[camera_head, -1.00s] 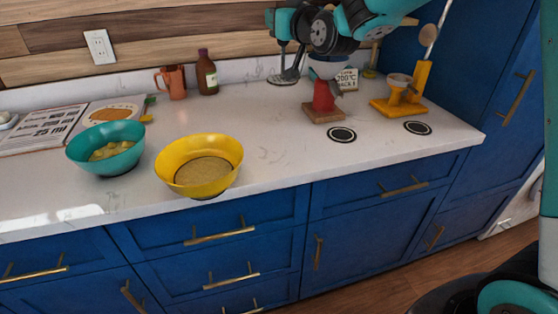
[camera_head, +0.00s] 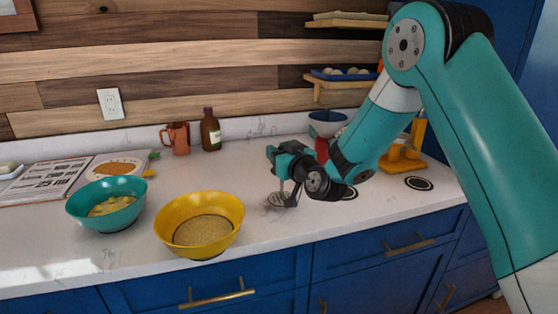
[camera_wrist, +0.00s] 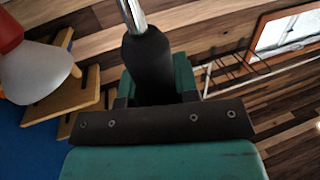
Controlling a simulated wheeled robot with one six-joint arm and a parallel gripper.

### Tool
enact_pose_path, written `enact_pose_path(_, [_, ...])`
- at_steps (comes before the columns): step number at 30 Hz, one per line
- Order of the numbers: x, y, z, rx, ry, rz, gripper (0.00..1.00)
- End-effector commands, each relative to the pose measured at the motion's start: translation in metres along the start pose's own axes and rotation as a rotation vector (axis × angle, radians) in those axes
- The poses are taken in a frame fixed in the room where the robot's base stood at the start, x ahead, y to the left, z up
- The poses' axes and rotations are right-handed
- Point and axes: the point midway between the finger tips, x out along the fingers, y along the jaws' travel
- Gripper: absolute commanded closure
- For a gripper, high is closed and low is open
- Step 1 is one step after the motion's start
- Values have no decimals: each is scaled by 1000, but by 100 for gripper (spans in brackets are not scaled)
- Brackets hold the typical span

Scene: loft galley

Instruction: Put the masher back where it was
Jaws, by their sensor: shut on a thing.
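My gripper (camera_head: 284,166) is shut on the masher. The masher (camera_head: 281,200) has a grey wire head, pointing down, close over or on the counter to the right of the yellow bowl; I cannot tell if it touches. In the wrist view its black handle (camera_wrist: 148,65) stands between my jaws, with a shiny metal shaft above. The yellow bowl (camera_head: 226,238) holds a tan grainy content. The teal bowl (camera_head: 130,212) at left holds yellowish pieces.
An orange mug (camera_head: 176,138) and a brown bottle (camera_head: 210,130) stand at the back wall. My arm partly hides a red thing (camera_head: 322,148), a dark blue bowl (camera_head: 326,123) and an orange stand (camera_head: 403,160). A dark round mat (camera_head: 419,184) lies at right. Shelves hang above.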

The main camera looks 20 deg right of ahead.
Motion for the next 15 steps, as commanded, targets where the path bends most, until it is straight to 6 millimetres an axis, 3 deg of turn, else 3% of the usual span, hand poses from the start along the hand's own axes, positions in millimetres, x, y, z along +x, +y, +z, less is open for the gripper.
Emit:
enact_pose_path(3, [0, 0, 17, 0, 0, 1, 95])
enact_pose_path(15, [0, 0, 21, 0, 2, 1, 95])
